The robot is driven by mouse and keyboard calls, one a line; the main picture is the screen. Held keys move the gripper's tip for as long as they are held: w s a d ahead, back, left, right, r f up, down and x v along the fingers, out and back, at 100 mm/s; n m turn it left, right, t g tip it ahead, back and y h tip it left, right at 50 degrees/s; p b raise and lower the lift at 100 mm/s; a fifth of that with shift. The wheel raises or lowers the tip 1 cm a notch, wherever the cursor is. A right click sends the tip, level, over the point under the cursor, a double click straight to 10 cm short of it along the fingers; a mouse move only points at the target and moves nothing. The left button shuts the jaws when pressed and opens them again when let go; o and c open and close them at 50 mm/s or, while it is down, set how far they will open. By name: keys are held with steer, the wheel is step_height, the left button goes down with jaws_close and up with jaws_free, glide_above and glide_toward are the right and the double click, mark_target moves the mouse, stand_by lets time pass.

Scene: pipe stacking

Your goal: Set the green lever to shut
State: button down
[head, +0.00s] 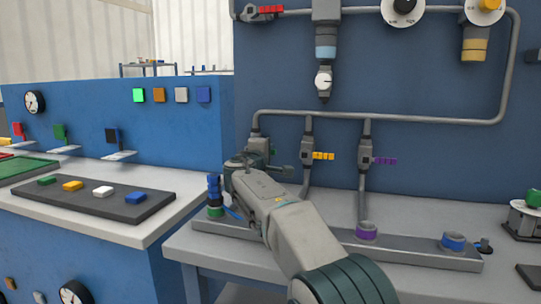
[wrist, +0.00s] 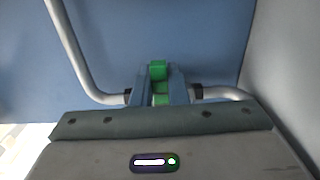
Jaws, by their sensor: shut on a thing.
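The green lever (wrist: 158,71) shows in the wrist view as a green block with a second green part just below it. My gripper (wrist: 161,84) has one finger on each side of the lever and is shut on it. Grey pipe (wrist: 73,45) runs to the valve from both sides. In the head view my gripper (head: 255,163) is at the leftmost of three valves in a row, and my arm hides most of that valve.
A yellow lever (head: 323,156) and a purple lever (head: 385,161) stick out rightward from neighbouring valves. Below are a blue stacked piece (head: 214,188), a purple-ringed socket (head: 366,231) and a blue-ringed socket (head: 453,242) on a grey rail. A side bench (head: 110,229) stands left.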

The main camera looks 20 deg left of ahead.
steer(key=shift+a+f, duration=0.2)
steer(key=c, duration=1.4)
jaws_free()
steer(key=shift+s, duration=0.15)
steer(key=shift+c, duration=0.2)
steer(key=shift+d+r, duration=0.1)
steer(key=shift+d, duration=0.05)
steer(key=s, duration=0.7)
steer(key=shift+s+d+b, duration=0.2)
steer(key=shift+d+b, duration=0.05)
steer(key=shift+b, duration=0.1)
